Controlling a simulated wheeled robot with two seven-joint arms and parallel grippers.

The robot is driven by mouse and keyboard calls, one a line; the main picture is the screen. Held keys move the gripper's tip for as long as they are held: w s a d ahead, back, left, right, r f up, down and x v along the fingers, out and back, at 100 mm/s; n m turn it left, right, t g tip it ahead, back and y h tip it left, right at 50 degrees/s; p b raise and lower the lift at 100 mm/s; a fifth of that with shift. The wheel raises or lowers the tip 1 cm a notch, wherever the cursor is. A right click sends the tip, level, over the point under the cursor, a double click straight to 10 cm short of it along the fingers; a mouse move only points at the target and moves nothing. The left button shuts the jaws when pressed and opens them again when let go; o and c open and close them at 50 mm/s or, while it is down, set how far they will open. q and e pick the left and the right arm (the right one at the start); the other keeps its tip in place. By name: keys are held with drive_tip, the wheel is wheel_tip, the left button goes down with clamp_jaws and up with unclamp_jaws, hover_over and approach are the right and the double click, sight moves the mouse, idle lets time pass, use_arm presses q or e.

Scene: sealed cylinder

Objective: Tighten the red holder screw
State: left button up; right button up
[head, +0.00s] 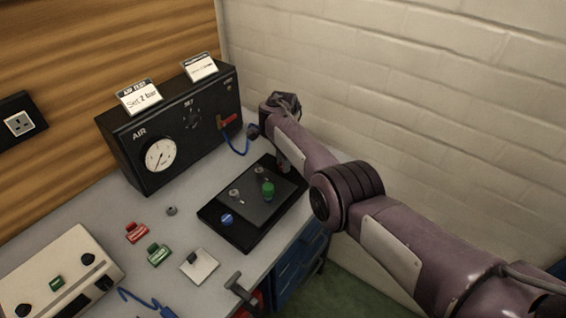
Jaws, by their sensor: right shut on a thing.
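A black tray (213,215) on the bench holds a dark grey plate with a green knob (268,190), a blue knob (226,219) and two small metal posts. My right gripper (284,165) is low at that corner, mostly behind my forearm. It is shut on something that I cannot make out. My left gripper is not in view.
A black AIR box (190,155) with a gauge, red lever and blue hose stands behind the tray. Red (136,232) and green (158,253) tagged pieces, a small white plate (193,274) and a cream box (45,262) lie left. A brick wall is close on the right.

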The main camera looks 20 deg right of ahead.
drive_tip(key=shift+w+d+r+m, duration=0.1)
drive_tip(key=shift+w+r+m, duration=0.25)
drive_tip(key=shift+m, duration=0.45)
drive_tip(key=shift+r, duration=0.1)
drive_tip(key=o, duration=0.6)
drive_tip(key=shift+c, duration=0.2)
drive_tip(key=shift+o, duration=0.7)
drive_tip(key=shift+s, duration=0.3)
wheel_tip(320, 180, up, 8)
